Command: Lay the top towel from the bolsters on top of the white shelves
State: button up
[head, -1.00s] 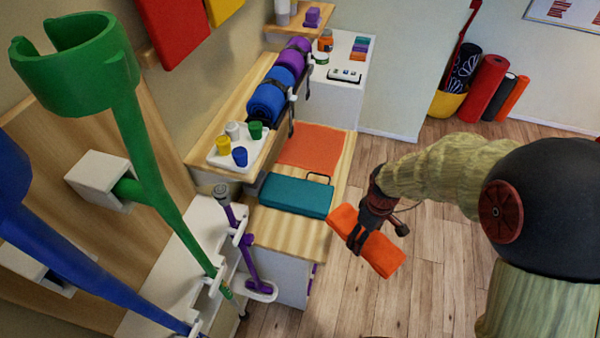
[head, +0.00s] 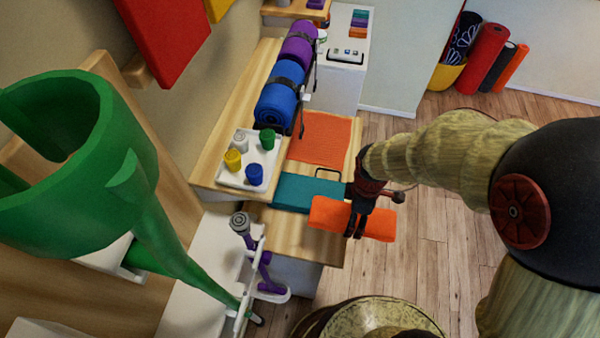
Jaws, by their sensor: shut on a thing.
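My gripper (head: 355,222) is shut on an orange folded towel (head: 378,228), gripping it across the middle. The towel is held roughly level, and its left part overlaps the front edge of a low wooden top (head: 292,236) in the picture. I cannot tell its exact height above it. The low unit has white sides below. A teal folded item (head: 295,192) and a flat orange item (head: 322,138) lie on the wooden top. A white cabinet (head: 340,80) stands farther back with small items on it. I cannot make out the bolsters with certainty.
A wooden wall shelf (head: 215,150) holds a blue roll (head: 280,105), a purple roll (head: 298,45) and a white tray (head: 230,174) of small coloured pots. Red and dark rolls (head: 487,68) stand at the back. The floor at right is clear.

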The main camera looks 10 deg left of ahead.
jog(key=a+f, duration=0.1)
jog(key=a, duration=0.1)
jog(key=a+f+b, duration=0.1)
jog(key=a, duration=0.2)
jog(key=s+a+f, duration=0.1)
jog(key=a+f, duration=0.1)
jog(key=a, duration=0.1)
jog(key=shift+a+b, duration=0.2)
jog(key=shift+b, duration=0.15)
jog(key=b, duration=0.1)
send_over(305, 236)
jog(key=d, duration=0.1)
notch_tip(305, 236, down, 5)
jog(key=shift+w+r, duration=0.1)
jog(key=shift+a+f+b, duration=0.2)
jog(key=shift+f+b, duration=0.25)
jog(key=shift+f, duration=0.55)
jog(key=shift+a+f+b, duration=0.2)
jog(key=shift+f+b, duration=0.25)
jog(key=shift+f, duration=0.55)
jog(key=shift+f, duration=0.1)
jog(key=o, duration=0.8)
jog(key=shift+o, duration=0.9)
